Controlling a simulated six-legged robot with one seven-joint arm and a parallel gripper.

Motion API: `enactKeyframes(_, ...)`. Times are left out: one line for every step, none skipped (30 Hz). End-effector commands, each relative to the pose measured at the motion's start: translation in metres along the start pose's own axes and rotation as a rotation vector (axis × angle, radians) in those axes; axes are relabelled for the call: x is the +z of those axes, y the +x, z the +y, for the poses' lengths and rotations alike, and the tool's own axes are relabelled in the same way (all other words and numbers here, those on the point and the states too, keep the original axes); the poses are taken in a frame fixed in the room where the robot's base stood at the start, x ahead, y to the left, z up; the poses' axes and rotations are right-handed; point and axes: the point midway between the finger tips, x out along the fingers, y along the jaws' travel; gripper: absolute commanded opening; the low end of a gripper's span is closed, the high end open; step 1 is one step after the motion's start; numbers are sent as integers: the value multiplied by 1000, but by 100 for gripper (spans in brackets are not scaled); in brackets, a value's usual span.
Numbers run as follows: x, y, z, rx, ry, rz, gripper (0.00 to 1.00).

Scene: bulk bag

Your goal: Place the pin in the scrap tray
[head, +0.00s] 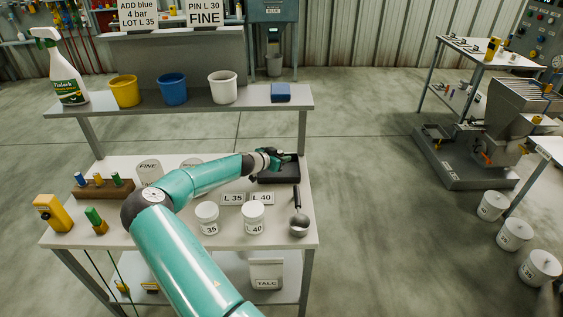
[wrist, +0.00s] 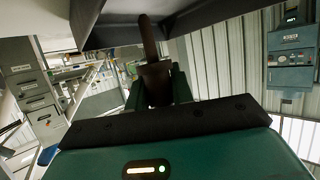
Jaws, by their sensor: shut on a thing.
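The pin (wrist: 148,38) is a rust-brown rod with a thicker dark lower part in the wrist view. My gripper (head: 284,158) is shut on it, with a green finger on either side in the wrist view (wrist: 158,84). A black tray (head: 280,179), which looks like the scrap tray, lies at the right back of the bench top. In the head view my gripper is over the tray's back part. The pin cannot be made out in the head view, and I cannot tell whether it touches the tray.
A raised shelf (head: 195,101) with cups, a spray bottle and a blue block stands behind. Jars L 35 (head: 207,219) and L 40 (head: 253,218), a scoop (head: 299,222) and label cards (head: 246,198) lie in front of the tray. A wooden rack (head: 102,190) is at left.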

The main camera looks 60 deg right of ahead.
Motion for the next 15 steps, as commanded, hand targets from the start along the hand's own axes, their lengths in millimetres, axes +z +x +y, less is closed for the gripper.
enactKeyframes(9,3,-1,-1,-5,-1,0)
enactKeyframes(12,4,-1,-2,-5,0,0)
enactKeyframes(16,5,-1,-2,-3,0,0)
enactKeyframes(17,6,-1,-2,-3,0,0)
enactKeyframes(18,6,-1,-2,-2,0,0)
enactKeyframes(18,6,-1,-2,-2,0,0)
enactKeyframes(18,6,-1,-2,-1,0,0)
enactKeyframes(18,6,-1,-2,-1,0,0)
enactKeyframes(18,6,-1,-2,-1,0,0)
enactKeyframes(18,6,-1,-2,-1,0,0)
enactKeyframes(18,6,-1,-2,-1,0,0)
enactKeyframes(18,6,-1,-2,-2,0,0)
enactKeyframes(19,6,-1,-2,-2,0,0)
enactKeyframes(20,7,-1,-2,-2,0,0)
enactKeyframes(20,6,-1,-2,-2,0,31)
